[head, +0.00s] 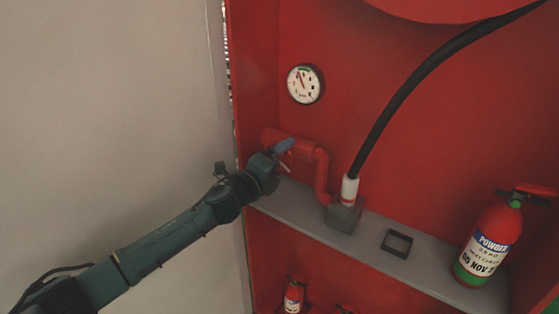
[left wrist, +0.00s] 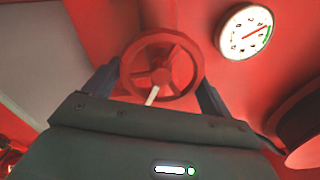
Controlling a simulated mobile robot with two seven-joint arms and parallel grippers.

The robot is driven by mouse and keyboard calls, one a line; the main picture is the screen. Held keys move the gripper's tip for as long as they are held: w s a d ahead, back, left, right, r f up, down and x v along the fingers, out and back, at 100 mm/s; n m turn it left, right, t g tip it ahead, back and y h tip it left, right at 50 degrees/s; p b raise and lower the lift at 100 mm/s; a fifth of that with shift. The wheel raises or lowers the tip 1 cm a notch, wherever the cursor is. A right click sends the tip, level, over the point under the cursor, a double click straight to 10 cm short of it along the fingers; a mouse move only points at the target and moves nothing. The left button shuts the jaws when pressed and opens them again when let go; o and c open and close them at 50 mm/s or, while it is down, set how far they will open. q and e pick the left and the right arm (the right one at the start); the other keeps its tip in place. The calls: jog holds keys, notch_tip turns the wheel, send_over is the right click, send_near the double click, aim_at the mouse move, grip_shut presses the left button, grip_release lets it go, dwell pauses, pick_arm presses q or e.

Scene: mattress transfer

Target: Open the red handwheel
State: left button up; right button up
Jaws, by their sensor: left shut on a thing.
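The red handwheel (left wrist: 166,84) shows in the left wrist view as a spoked ring, with a pale rod in front of its hub. My left gripper (head: 284,152) reaches into the red cabinet at the red pipe (head: 321,175). In the left wrist view its two fingers stand on either side of the handwheel's rim, shut on it. In the head view the handwheel is mostly hidden behind the gripper, and I cannot tell it from the red pipe. My right gripper is in neither view.
A round gauge (head: 305,84) is on the cabinet's back wall. A black hose (head: 408,86) runs down to a white fitting (head: 349,188). A grey shelf (head: 290,201) holds a black square frame (head: 397,243) and a fire extinguisher (head: 488,240). A smaller extinguisher (head: 293,297) is below.

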pick_arm(q)
jog(key=o, duration=0.9)
jog(key=shift+c, duration=0.2)
jog(key=p+v, duration=0.4)
jog(key=v, duration=0.9)
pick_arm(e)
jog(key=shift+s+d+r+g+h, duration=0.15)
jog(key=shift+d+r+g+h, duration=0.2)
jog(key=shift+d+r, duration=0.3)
pick_arm(q)
jog(key=shift+s, duration=0.1)
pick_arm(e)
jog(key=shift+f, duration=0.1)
